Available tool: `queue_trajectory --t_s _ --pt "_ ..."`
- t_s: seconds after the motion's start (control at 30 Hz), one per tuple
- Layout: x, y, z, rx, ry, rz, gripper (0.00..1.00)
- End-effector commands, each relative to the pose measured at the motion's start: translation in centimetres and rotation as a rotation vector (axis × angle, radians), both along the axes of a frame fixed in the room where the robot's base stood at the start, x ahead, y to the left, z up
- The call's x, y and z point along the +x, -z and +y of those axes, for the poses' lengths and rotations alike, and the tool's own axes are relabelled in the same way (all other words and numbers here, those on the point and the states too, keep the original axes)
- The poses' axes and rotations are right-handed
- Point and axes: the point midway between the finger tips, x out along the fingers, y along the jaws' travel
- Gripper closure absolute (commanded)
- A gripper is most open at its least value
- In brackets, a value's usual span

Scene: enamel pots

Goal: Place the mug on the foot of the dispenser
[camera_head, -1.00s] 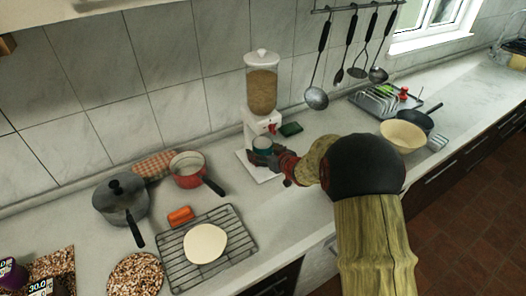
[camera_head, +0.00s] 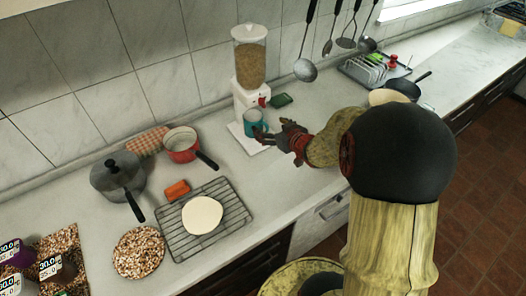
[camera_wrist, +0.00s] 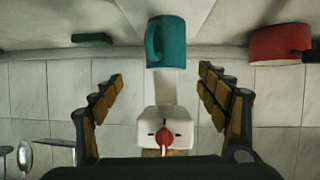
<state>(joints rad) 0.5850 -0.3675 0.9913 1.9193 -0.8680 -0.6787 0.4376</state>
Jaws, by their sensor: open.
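The teal mug (camera_head: 255,122) stands upright on the white foot (camera_head: 248,146) of the dispenser (camera_head: 249,95), below its red knob. My gripper (camera_head: 262,137) is at the mug's front right in the head view, with its fingers spread. In the wrist view, which looks upside down, the mug (camera_wrist: 170,42) is beyond my open gripper (camera_wrist: 160,75), with its handle to the left. The fingertips look clear of the mug there. The dispenser's white front and red knob (camera_wrist: 164,136) show between the fingers.
A red pan (camera_head: 181,148), a grey pot (camera_head: 118,175) and a wire rack (camera_head: 176,235) stand to the left. A green object (camera_head: 281,100) lies right of the dispenser. Utensils (camera_head: 335,35) hang behind. The counter between rack and dispenser is mostly clear.

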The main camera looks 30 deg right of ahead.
Motion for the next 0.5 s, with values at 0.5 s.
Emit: queue_trajectory --t_s 0.5 --pt "-14.4 -14.7 10.9 -0.063 0.185 0.406 0.25"
